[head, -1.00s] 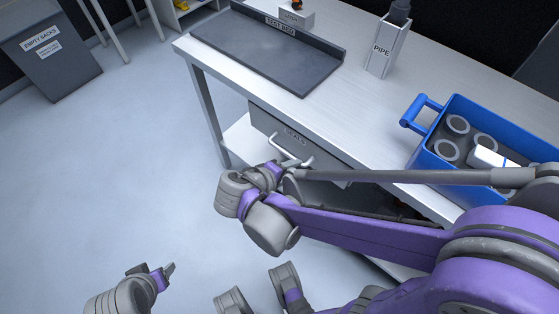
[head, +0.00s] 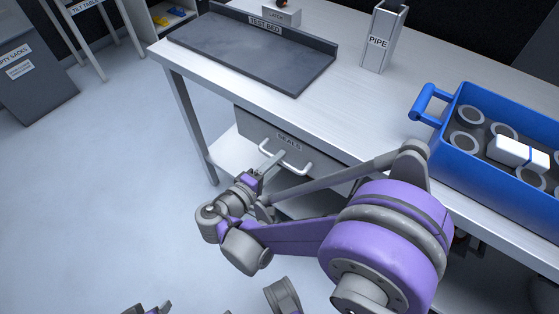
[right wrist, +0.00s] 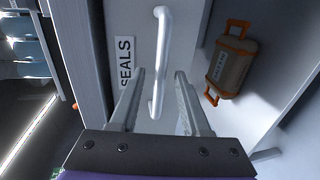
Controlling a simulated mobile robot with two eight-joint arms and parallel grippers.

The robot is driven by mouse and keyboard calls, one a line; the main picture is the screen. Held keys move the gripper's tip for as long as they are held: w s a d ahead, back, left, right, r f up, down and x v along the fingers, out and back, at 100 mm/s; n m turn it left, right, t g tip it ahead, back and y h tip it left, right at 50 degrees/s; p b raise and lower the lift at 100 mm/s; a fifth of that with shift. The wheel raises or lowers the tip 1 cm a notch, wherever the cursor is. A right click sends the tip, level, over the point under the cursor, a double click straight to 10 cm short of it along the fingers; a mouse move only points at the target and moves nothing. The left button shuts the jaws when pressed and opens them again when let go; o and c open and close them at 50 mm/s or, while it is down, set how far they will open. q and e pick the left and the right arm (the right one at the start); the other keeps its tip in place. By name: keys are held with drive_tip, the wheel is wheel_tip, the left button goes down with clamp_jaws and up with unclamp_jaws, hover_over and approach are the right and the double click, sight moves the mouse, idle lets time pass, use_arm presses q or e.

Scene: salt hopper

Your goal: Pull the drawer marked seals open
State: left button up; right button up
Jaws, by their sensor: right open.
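The grey drawer marked SEALS (head: 270,130) sits under the bench top, with a white bar handle (head: 287,157) on its front. I see no clear gap that shows it pulled out. My right gripper (head: 268,168) is at the handle in the head view. In the right wrist view its two fingers (right wrist: 160,74) are apart, one on each side of the handle (right wrist: 158,45), not closed on it. The SEALS label (right wrist: 125,62) is beside the left finger. My left gripper (head: 152,308) barely shows at the bottom edge; its jaws are unclear.
On the bench are a dark test bed tray (head: 250,55), a PIPE holder (head: 382,45) and a blue crate (head: 480,192) with grey rings and a white box. A case with orange trim (right wrist: 231,62) lies right of the drawer in the wrist view.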

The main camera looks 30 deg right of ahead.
drive_tip(key=shift+x, duration=0.95)
drive_tip(key=shift+c, duration=0.4)
clamp_jaws()
idle(0.4)
